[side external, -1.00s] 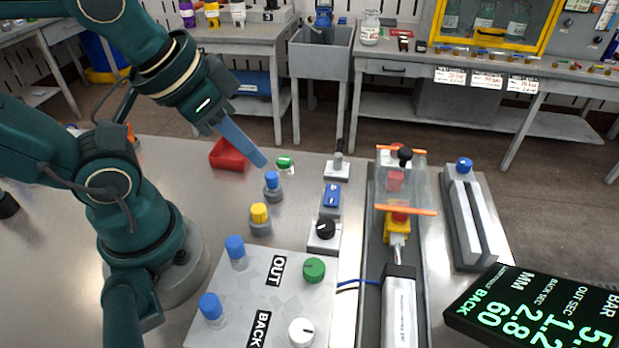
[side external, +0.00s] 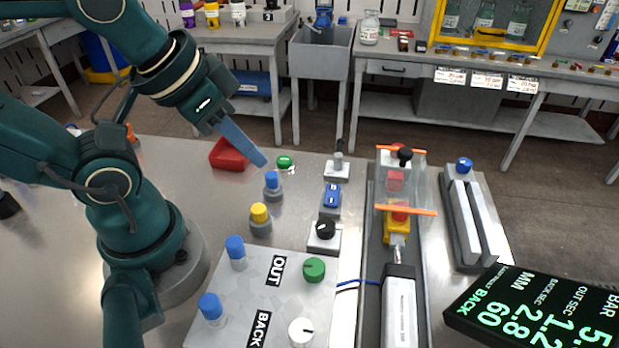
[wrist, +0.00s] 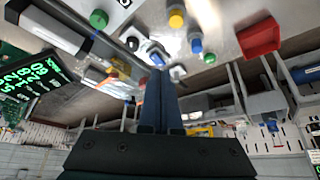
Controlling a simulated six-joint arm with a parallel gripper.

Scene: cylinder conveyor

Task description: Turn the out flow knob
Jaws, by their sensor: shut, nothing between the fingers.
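The out flow knob is a green knob (side external: 314,269) on a grey panel (side external: 207,325), beside a black label (side external: 275,271) reading OUT. It also shows in the wrist view as a green knob (wrist: 98,19) at the top. My gripper (side external: 262,161) is shut and empty. It is in the air, up and to the left of the green knob in the side view, near a blue-topped knob (side external: 272,181) and apart from the panel. In the wrist view its blue fingers (wrist: 160,85) are together.
A white knob (side external: 301,331) sits by the BACK label, with blue fittings (side external: 211,306) on the panel's left. A yellow knob (side external: 259,213) and a black dial (side external: 325,230) stand behind the panel. A red bin (side external: 230,153) and a conveyor cylinder (side external: 400,305) flank the area.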

